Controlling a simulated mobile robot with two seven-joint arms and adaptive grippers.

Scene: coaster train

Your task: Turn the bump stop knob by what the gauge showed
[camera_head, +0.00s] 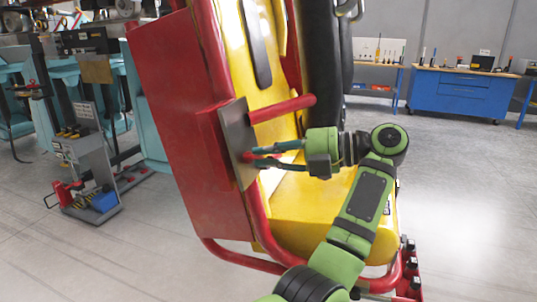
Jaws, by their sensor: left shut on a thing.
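My left gripper (258,157), on a green arm, reaches to the grey metal plate (238,128) on the side of the red and yellow coaster car. Its dark fingers are shut on a small red part at the plate, which looks like the bump stop knob (262,161). The fingers hide most of the knob, so its turn angle cannot be read. No gauge can be made out. My right gripper is not in view.
The car's red panel (178,120), yellow seat shell (305,212) and red tube bar (282,109) surround the gripper closely. A grey tool cart (92,165) stands at left. A blue workbench (455,93) stands at the back right.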

